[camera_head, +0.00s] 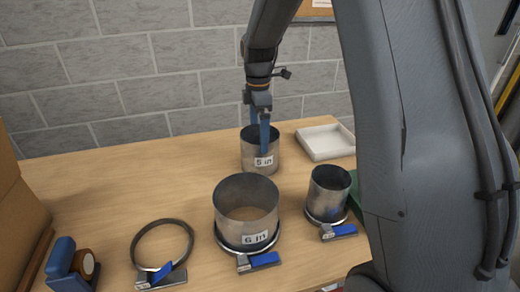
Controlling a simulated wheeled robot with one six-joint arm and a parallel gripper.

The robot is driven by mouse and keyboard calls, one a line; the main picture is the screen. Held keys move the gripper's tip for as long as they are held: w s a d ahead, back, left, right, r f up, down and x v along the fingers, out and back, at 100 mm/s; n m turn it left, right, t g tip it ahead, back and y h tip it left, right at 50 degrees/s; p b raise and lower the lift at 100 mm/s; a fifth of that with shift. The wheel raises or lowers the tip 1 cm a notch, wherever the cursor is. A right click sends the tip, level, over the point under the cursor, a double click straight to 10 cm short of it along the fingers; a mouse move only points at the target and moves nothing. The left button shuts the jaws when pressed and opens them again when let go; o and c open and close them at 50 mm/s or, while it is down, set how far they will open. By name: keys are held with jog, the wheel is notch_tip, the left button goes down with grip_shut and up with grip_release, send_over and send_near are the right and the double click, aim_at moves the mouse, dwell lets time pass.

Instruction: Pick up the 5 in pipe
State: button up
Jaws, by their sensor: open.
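The 5 in pipe (248,157) is a short metal cylinder with a white "5 in" label, standing upright towards the back of the wooden table. My gripper (259,138) points down at it from above. The jaws are apart. I cannot tell whether either finger touches the pipe wall.
A larger "6 in" pipe (231,203) in a clamp ring stands in front. A smaller pipe (328,192), also in a clamp, is to its right. An empty clamp ring (136,247) and a tape dispenser (62,262) lie front left. A white tray (326,143) is back right.

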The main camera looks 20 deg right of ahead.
jog(key=shift+s+d+f+p, duration=0.15)
jog(key=shift+f+p, duration=0.85)
jog(key=shift+f, duration=1.55)
jog(key=c, duration=0.8)
